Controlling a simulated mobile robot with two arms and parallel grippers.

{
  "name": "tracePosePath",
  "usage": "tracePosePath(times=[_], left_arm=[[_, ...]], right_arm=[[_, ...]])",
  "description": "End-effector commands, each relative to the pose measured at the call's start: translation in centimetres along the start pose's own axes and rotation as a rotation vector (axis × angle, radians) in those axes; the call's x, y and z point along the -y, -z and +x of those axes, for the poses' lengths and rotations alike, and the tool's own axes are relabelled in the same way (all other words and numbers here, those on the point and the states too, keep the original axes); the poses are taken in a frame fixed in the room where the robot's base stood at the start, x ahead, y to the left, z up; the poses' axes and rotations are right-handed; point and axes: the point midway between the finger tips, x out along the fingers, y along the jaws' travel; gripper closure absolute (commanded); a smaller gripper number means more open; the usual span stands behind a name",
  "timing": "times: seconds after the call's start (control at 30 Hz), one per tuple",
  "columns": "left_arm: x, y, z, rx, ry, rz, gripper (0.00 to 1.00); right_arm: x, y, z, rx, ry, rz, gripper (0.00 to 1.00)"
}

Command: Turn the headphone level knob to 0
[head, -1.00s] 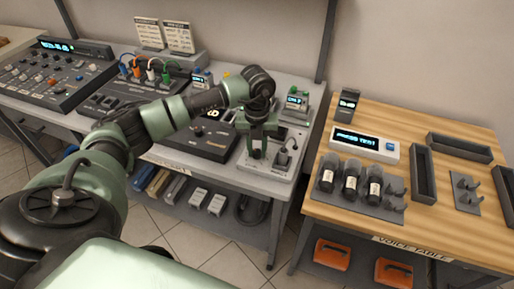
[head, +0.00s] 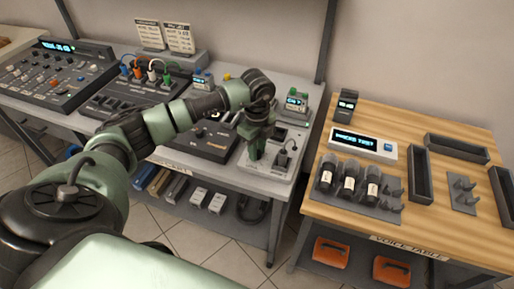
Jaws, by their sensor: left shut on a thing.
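My left gripper (head: 254,153) points down onto the light grey panel (head: 276,165) at the right end of the grey studio table. It is shut on a knob there, which I take to be the headphone level knob; the fingers hide it, so its pointer cannot be read. A black plug or lever (head: 285,153) stands on the same panel just right of the gripper. My right gripper is not in view.
A dark console (head: 207,140) lies left of the panel, and a patch unit with coloured plugs (head: 150,84) is further left. The wooden voice table (head: 400,232) on the right holds a display box (head: 361,145), microphones in a rack (head: 348,187) and dark trays.

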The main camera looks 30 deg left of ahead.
Motion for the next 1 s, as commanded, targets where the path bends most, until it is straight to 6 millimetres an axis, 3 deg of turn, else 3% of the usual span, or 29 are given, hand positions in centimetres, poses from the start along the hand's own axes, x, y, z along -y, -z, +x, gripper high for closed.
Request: tracePosePath(times=[0.4,0.93,0.97,1.0], left_arm=[[0.18,-0.14,-0.26,0.002,0.006,-0.175,1.0],[0.18,-0.16,-0.23,0.002,0.006,-0.196,1.0],[0.19,-0.16,-0.24,0.002,0.006,-0.196,0.67],[0.18,-0.16,-0.23,0.002,0.006,-0.195,0.56]], right_arm=[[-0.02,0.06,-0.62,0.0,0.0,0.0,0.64],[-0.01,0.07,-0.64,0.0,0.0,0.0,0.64],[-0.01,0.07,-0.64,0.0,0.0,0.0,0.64],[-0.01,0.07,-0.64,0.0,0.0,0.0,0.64]])
